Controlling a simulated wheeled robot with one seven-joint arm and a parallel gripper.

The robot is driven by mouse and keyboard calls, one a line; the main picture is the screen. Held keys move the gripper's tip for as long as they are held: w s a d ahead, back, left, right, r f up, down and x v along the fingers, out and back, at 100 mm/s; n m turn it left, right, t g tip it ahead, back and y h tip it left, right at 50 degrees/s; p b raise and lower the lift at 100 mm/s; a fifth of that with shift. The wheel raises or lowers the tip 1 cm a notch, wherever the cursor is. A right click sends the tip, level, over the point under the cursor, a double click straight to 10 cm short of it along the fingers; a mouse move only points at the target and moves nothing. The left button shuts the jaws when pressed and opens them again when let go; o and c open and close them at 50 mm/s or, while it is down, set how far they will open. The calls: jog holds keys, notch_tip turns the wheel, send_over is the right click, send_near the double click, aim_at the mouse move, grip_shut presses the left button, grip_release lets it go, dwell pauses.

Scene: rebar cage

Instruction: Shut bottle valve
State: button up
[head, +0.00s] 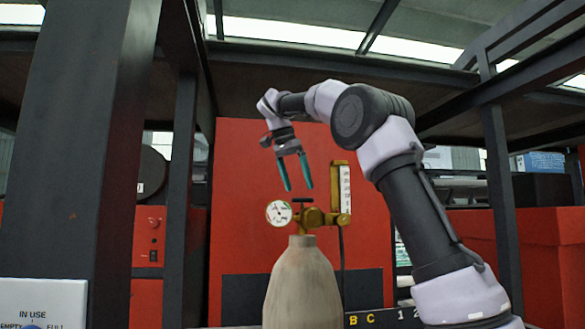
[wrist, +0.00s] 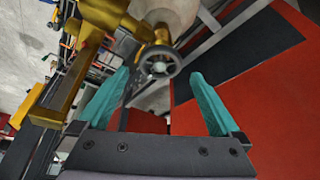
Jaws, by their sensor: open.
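A beige gas bottle (head: 302,285) stands upright in the lower middle of the head view. A brass regulator (head: 311,217) with a round white gauge (head: 279,213) and an upright flow tube (head: 341,190) sits on its top. The valve handwheel (head: 303,201) shows as a thin dark bar above the brass. In the wrist view the dark spoked handwheel (wrist: 158,66) appears between the teal fingers. My gripper (head: 297,189) is open, pointing down, a little above the handwheel. Nothing is between its fingers, and no contact shows.
A red panel (head: 240,160) stands behind the bottle. Dark steel posts (head: 90,130) rise at left, with another post (head: 497,160) at right. A sign (head: 42,303) reading "IN USE" is at lower left. In the wrist view brass regulator parts (wrist: 62,85) lie close beside the left finger.

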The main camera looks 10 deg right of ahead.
jog(key=v, duration=0.6)
jog(key=shift+a+r, duration=0.2)
jog(key=shift+r, duration=0.1)
